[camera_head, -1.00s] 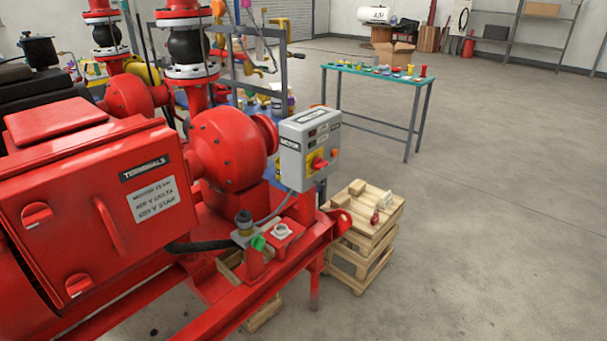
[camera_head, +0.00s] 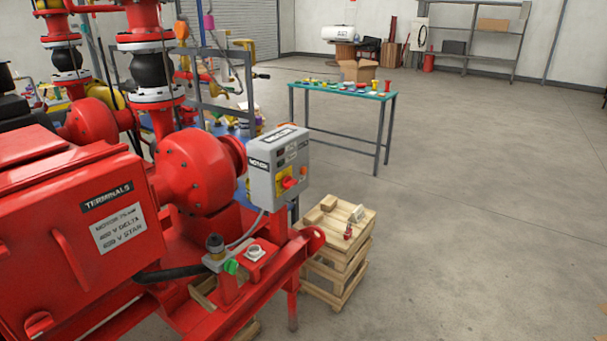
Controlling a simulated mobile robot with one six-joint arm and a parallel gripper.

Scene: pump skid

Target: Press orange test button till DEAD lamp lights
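A grey control box (camera_head: 279,168) labelled MOTOR stands on a red post of the skid. Its front carries a red rotary handle on a yellow plate (camera_head: 288,182) and small dark windows above it. My gripper is not in view.
A wooden pallet stack (camera_head: 340,250) with small blocks and a red padlock (camera_head: 348,231) stands right of the skid. A teal-topped table (camera_head: 345,91) with several small items is behind. The floor (camera_head: 480,220) at right is clear.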

